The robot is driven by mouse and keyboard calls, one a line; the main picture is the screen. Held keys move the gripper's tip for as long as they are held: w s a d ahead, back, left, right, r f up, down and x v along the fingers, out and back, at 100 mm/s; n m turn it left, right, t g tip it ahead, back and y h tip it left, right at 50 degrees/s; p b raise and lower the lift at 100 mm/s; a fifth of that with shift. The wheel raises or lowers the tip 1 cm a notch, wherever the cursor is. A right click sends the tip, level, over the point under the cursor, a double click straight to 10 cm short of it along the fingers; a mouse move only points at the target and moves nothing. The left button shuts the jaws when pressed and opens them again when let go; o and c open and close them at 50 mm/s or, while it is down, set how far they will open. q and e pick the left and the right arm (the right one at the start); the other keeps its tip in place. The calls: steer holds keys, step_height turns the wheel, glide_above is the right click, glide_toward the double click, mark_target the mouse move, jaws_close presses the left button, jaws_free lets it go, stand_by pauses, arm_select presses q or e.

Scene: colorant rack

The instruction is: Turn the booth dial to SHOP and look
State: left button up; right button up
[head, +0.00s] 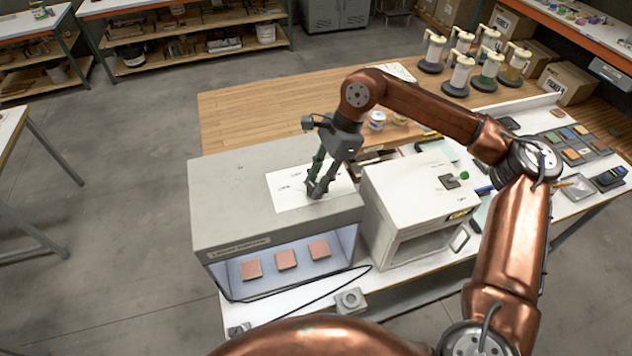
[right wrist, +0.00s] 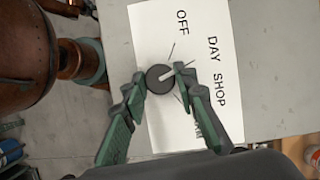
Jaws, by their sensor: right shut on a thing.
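The light booth (head: 225,205) is a grey box with a lit, open front. Three copper-coloured square samples (head: 286,259) stand inside it. A white label sheet (head: 283,197) lies on its top and also shows in the right wrist view (right wrist: 165,20), with OFF, DAY, SHOP and a partly hidden word. The round dark dial (right wrist: 158,85) has a light pointer line, aimed up and right, roughly at DAY. My right gripper (head: 315,190) reaches down onto it. In the right wrist view its fingers (right wrist: 160,80) are shut on the dial's sides. My left gripper is out of view.
A white cabinet (head: 395,185) stands right of the booth. Several pump bottles (head: 460,75) stand at the back right of the wooden table (head: 240,115). A dark cable (head: 320,285) runs in front of the booth. The table's back left is clear.

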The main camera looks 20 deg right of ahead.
steer(key=shift+f+m+t+b, duration=0.15)
steer(key=shift+m+t+b, duration=0.25)
steer(key=shift+m+b, duration=0.5)
steer(key=shift+s+m+t+b, duration=0.1)
steer(key=shift+m+t+b, duration=0.4)
steer(key=shift+m+b, duration=0.45)
steer(key=shift+s+m+t+h+b, duration=0.15)
steer(key=shift+m+t+b, duration=0.25)
steer(key=shift+m, duration=0.65)
steer(key=shift+w+m+t+h+b, duration=0.15)
steer(key=shift+m+b, duration=0.3)
steer(key=shift+m, duration=0.55)
steer(key=shift+s, duration=0.1)
steer(key=o, duration=1.2)
steer(key=shift+c, duration=0.2)
steer(key=shift+r, duration=0.2)
